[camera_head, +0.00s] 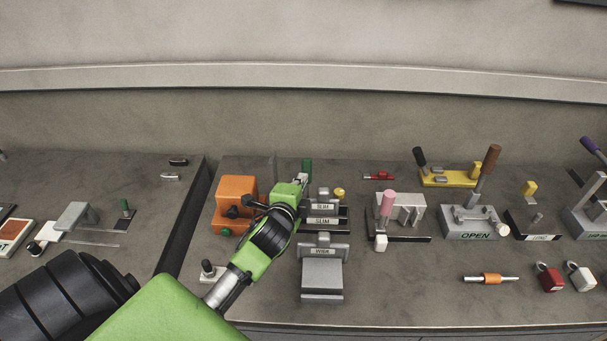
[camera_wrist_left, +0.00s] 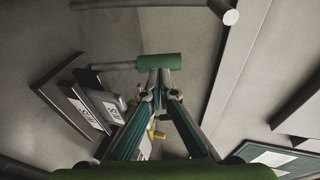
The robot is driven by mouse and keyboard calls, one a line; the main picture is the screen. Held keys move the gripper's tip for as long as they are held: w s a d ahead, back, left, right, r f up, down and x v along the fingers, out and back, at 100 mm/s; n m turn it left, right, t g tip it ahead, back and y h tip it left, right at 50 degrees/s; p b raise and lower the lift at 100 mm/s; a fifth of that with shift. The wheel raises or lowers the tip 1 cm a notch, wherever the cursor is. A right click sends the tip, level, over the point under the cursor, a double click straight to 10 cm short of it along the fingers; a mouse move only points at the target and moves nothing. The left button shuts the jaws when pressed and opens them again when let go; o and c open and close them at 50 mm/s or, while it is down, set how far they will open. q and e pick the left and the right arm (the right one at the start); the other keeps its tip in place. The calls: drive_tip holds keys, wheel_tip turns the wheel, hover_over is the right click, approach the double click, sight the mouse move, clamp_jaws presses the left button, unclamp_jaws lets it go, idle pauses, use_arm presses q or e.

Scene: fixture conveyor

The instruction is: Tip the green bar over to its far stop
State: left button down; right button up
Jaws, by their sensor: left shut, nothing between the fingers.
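The green bar (camera_head: 307,165) stands up just behind my left gripper in the head view, in the row of labelled clamps. In the left wrist view its green grip (camera_wrist_left: 159,61) is a short cylinder on a grey rod running off to the left. My left gripper (camera_head: 301,180) is shut and empty. In the left wrist view its fingertips (camera_wrist_left: 160,82) meet at the near side of the green grip, touching or very close; I cannot tell which. The gripper hides the bar's lower part in the head view. My right gripper is not in view.
An orange box (camera_head: 236,190) stands left of my left gripper. Labelled grey clamps (camera_head: 322,212) stand close on the right, with a yellow knob (camera_head: 339,192) beside them. Further right are a pink-handled clamp (camera_head: 387,204) and a block marked OPEN (camera_head: 474,228).

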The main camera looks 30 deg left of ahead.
sight(304, 170)
use_arm(q)
drive_tip(key=x, duration=0.2)
drive_tip(key=p+x, duration=0.1)
drive_tip(key=x, duration=0.1)
drive_tip(key=shift+a+r, duration=0.2)
drive_tip(key=shift+r, duration=0.1)
drive_tip(key=shift+w+a+f, duration=0.1)
drive_tip(key=shift+w+a, duration=0.1)
drive_tip(key=shift+w, duration=0.15)
drive_tip(key=shift+w+a+f, duration=0.1)
drive_tip(key=shift+f, duration=0.05)
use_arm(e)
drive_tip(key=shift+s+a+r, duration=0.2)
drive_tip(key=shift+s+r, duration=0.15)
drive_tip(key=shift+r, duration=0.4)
